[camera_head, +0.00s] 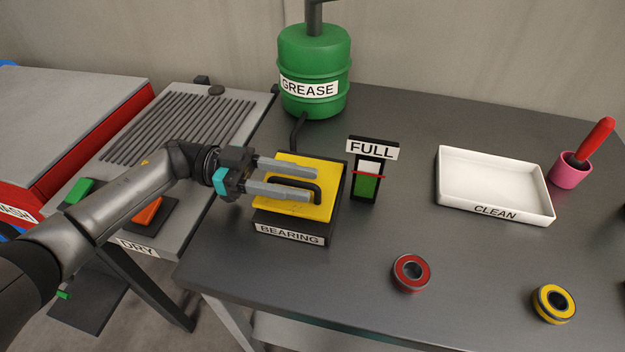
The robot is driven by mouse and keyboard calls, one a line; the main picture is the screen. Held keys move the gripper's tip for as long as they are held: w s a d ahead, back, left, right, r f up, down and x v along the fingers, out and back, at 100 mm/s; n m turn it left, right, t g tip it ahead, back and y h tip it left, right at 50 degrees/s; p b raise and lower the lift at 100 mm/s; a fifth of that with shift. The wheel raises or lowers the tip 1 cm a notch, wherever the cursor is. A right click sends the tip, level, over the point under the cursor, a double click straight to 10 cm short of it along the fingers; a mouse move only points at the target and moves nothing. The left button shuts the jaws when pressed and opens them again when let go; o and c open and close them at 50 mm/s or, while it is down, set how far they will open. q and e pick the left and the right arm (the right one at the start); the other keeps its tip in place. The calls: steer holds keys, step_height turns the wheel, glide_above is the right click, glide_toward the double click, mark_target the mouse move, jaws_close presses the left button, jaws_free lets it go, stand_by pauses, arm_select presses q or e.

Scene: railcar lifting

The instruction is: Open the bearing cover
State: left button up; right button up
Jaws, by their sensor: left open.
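The bearing box (289,234) stands on the dark table with a label reading BEARING on its front. Its yellow cover (322,168) lies flat on top and looks shut. A black handle (312,185) rises from the cover. My left gripper (314,178) comes in from the left, over the cover. Its two grey fingers are open and point right, with the handle near the fingertips. I cannot tell whether the fingers touch the handle. My right gripper is not in view.
A green GREASE tank (314,75) stands behind the box. A FULL gauge (367,180) stands close to its right. A white CLEAN tray (495,182), a pink cup (570,173) with a red-handled tool, a red bearing (411,273) and a yellow bearing (554,303) are farther right. A DRY rack (180,125) is left.

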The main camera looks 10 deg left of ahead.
arm_select(q)
steer(key=shift+d, duration=1.45)
steer(key=shift+c, duration=0.2)
jaws_close()
